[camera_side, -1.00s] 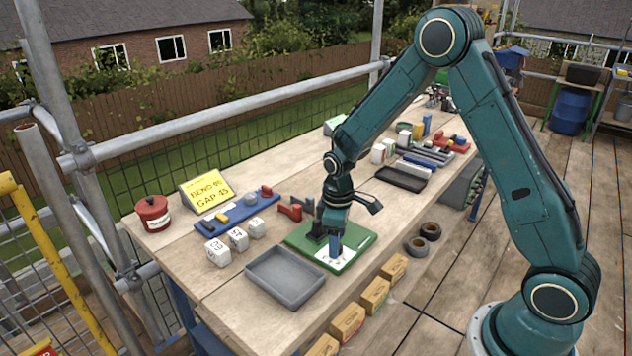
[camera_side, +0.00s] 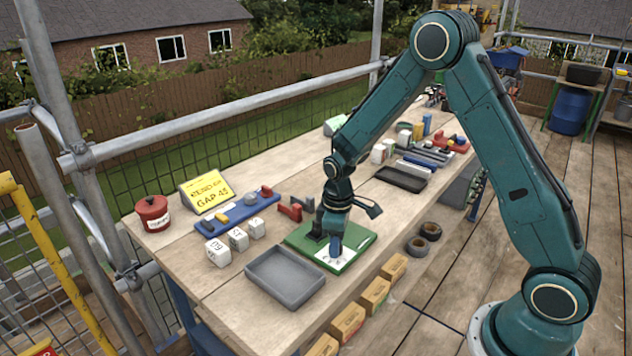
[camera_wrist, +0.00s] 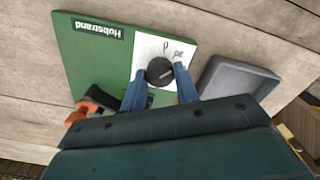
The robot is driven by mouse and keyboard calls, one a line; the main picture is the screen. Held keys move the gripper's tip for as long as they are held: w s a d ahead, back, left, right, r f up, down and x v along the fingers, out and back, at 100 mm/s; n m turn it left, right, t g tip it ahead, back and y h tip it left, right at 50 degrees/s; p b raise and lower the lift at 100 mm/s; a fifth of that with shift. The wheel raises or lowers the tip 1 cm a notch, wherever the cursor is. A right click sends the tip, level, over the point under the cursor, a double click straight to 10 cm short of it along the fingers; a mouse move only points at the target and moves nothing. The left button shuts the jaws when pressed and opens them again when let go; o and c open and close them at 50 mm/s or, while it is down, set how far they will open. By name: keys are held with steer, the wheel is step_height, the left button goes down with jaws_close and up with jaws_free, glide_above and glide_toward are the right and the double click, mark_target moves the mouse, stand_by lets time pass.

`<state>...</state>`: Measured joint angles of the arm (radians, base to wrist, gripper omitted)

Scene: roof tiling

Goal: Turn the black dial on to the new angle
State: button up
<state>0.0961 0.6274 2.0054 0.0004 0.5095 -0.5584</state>
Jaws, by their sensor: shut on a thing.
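In the wrist view the round black dial (camera_wrist: 160,71) sits on a white card with marks, on a green board (camera_wrist: 85,60) labelled "Hobstrand". My gripper (camera_wrist: 161,80) has its two blue fingers on either side of the dial and is shut on it. A pale line on the dial points up and to the right in that view. In the side view my gripper (camera_side: 335,246) reaches down onto the green board (camera_side: 362,238), and the dial is hidden by the fingers. The yellow sign (camera_side: 207,191) reads "GAP 45"; its upper line is unclear.
A grey tray (camera_side: 284,279) is close beside the board. White number cubes (camera_side: 238,239), a blue tool rack (camera_side: 236,212) and a red clamp (camera_side: 290,210) stand to the left. A black tray (camera_side: 402,178) lies behind.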

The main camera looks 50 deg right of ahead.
steer(key=shift+m, duration=0.3)
steer(key=m, duration=0.3)
steer(key=shift+m, duration=2)
steer(key=o, duration=1)
steer(key=shift+c, duration=0.2)
steer(key=shift+r, duration=0.1)
step_height(320, 180, up, 14)
